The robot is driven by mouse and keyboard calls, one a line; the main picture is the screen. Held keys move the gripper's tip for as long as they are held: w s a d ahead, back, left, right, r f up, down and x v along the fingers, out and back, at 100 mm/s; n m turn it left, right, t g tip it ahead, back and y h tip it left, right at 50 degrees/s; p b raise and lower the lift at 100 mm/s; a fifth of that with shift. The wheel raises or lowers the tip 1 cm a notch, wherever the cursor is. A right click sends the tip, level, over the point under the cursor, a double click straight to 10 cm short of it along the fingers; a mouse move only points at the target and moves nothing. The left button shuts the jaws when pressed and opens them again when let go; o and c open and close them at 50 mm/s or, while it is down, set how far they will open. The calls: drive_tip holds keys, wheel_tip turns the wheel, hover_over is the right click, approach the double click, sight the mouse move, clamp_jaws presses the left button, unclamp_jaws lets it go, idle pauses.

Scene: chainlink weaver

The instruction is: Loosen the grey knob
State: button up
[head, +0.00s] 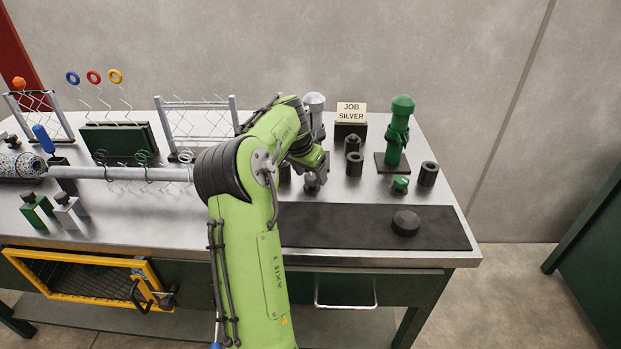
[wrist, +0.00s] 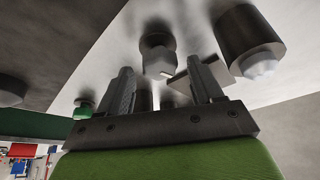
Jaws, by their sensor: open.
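My gripper (head: 316,168) is over the right half of the bench, its fingers pointing down and mostly hidden by my wrist in the head view. In the wrist view my gripper (wrist: 163,88) has its two fingers wide apart with nothing held. A small grey piece that looks like the grey knob (head: 312,185) sits just below my wrist in the head view. In the wrist view, a grey-topped piece (wrist: 158,50), probably the same knob, lies beyond the fingertips, apart from them. A silver post (head: 314,105) stands behind my wrist, its lower part partly hidden.
A green post (head: 400,115), a green knob (head: 401,183) and several dark cylinders (head: 354,164) stand close on the right. A JOB SILVER card (head: 351,111) is behind. A dark mat (head: 350,225) holds a black disc (head: 405,222). Wire racks (head: 200,120) and a long tube (head: 120,173) are left.

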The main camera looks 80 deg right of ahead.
drive_tip(key=shift+d+f, duration=0.1)
drive_tip(key=shift+f, duration=0.05)
drive_tip(key=c, duration=1)
drive_tip(key=shift+s+n+t+p, duration=0.15)
drive_tip(key=shift+n+t+p, duration=0.25)
drive_tip(key=shift+n, duration=0.6)
drive_tip(key=shift+c, duration=0.2)
drive_tip(key=shift+n, duration=0.6)
drive_tip(key=o, duration=1)
drive_tip(key=shift+o, duration=0.2)
drive_tip(key=s+p+v, duration=0.1)
drive_tip(key=p+v, duration=0.4)
drive_tip(key=v, duration=1)
drive_tip(key=shift+w+a+r, duration=0.3)
drive_tip(key=shift+a, duration=0.05)
